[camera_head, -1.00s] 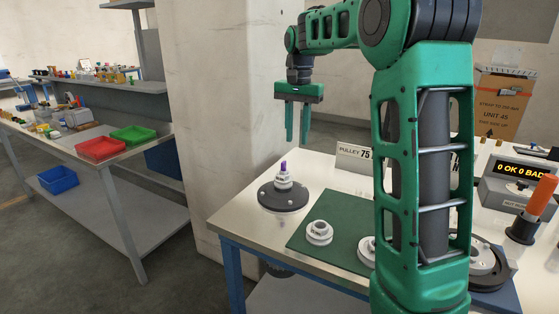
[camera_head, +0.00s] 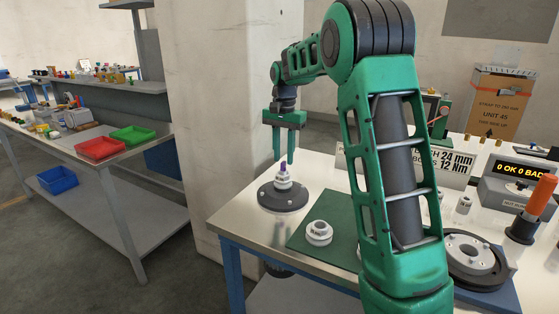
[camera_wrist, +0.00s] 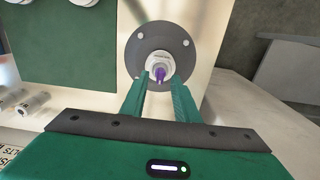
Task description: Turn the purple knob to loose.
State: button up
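The purple knob (camera_head: 284,167) stands upright on top of a white stepped hub (camera_head: 283,181), which sits on a dark round base plate (camera_head: 283,197) at the table's left end. My gripper (camera_head: 284,159) points down just above the knob, its two green fingers apart. In the wrist view the knob (camera_wrist: 159,75) shows between and just beyond the fingertips of my gripper (camera_wrist: 160,85), over the white hub (camera_wrist: 160,65). The fingers look open and I see no clear contact with the knob. Any marking for loose is not readable.
A white ring part (camera_head: 319,232) lies on the green mat (camera_head: 300,243) right of the base plate. A dark round fixture (camera_head: 476,258), a counter display (camera_head: 520,170) and an orange-handled tool (camera_head: 541,195) are further right. A pale pillar (camera_head: 235,110) stands behind the table's left end.

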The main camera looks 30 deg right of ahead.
jog(key=shift+f, duration=0.7)
grip_shut()
jog(key=shift+a, duration=0.3)
jog(key=shift+d, duration=0.15)
